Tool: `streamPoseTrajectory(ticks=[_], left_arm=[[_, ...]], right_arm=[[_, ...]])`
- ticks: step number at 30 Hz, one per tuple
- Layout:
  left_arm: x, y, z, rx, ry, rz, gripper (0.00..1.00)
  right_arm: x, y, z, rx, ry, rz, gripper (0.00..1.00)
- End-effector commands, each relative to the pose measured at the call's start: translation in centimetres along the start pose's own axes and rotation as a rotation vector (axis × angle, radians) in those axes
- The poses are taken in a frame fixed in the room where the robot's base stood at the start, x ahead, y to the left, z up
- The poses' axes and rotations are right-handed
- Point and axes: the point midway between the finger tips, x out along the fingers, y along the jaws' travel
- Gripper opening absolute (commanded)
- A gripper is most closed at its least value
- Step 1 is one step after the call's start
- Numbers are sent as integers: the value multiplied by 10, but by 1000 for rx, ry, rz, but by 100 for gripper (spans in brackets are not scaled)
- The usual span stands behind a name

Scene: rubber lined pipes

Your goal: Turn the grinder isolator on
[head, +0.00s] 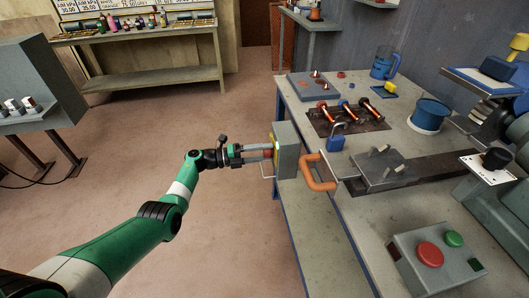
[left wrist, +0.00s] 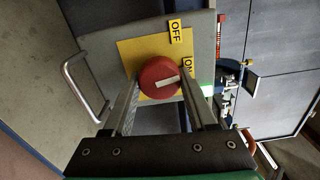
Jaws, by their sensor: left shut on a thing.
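The grinder isolator is a grey box (head: 287,148) on the left edge of the workbench. In the left wrist view its yellow plate (left wrist: 129,54) carries an OFF label (left wrist: 175,31) and an ON label (left wrist: 187,67). Its round red knob (left wrist: 158,76) has a white mark that points right and slightly up, close to the ON label. My left gripper (head: 262,153) reaches the box from the left. Its fingers (left wrist: 158,92) are shut on the red knob, one on each side. My right gripper is not in view.
The workbench (head: 345,210) holds a grinder, a blue tin (head: 429,115), a blue mug (head: 384,63) and rollers on a dark mat. A red and green button box (head: 437,260) stands at the front. A metal handle (left wrist: 82,88) sticks out beside the isolator.

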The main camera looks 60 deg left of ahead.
Motion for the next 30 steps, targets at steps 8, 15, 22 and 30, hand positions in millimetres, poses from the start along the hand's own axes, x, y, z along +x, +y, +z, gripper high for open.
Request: streamPoseTrajectory(ticks=[8, 15, 22, 30], left_arm=[[0, 2, 1, 140, -3, 3, 2], [0, 2, 1, 186, -3, 3, 2], [0, 2, 1, 193, -3, 3, 2], [0, 2, 1, 192, -2, 3, 76]], right_arm=[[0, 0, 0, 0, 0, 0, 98], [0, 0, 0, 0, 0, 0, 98], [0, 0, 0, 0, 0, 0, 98], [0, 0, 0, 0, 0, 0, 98]])
